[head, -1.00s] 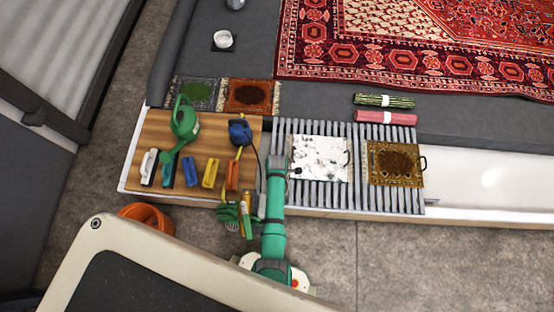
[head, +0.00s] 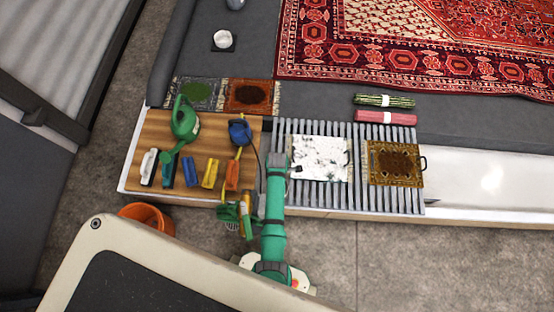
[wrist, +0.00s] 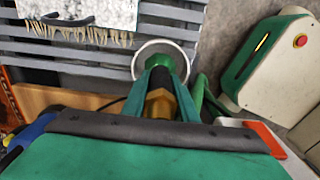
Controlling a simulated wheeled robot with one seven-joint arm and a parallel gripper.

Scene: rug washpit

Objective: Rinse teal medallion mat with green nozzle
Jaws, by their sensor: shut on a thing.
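My gripper (wrist: 160,88) is shut on the green nozzle (wrist: 166,64), with a brass-coloured part between its green fingers. In the head view my gripper (head: 240,216) hangs at the front edge of the pit, left of my upright arm link. A pale ring shows around or behind the nozzle; I cannot tell which. A mat (head: 318,157) covered in patchy white lies on the grey slats, right of and beyond the gripper. Its fringe also shows in the wrist view (wrist: 80,34). No teal medallion shows through the white.
A brown medallion mat (head: 393,165) lies on the slats (head: 357,190) to the right. The wooden board (head: 150,125) at left holds a green watering can (head: 184,122), a blue-headed tool (head: 240,131) and several brushes. An orange bucket (head: 148,216) stands on the floor.

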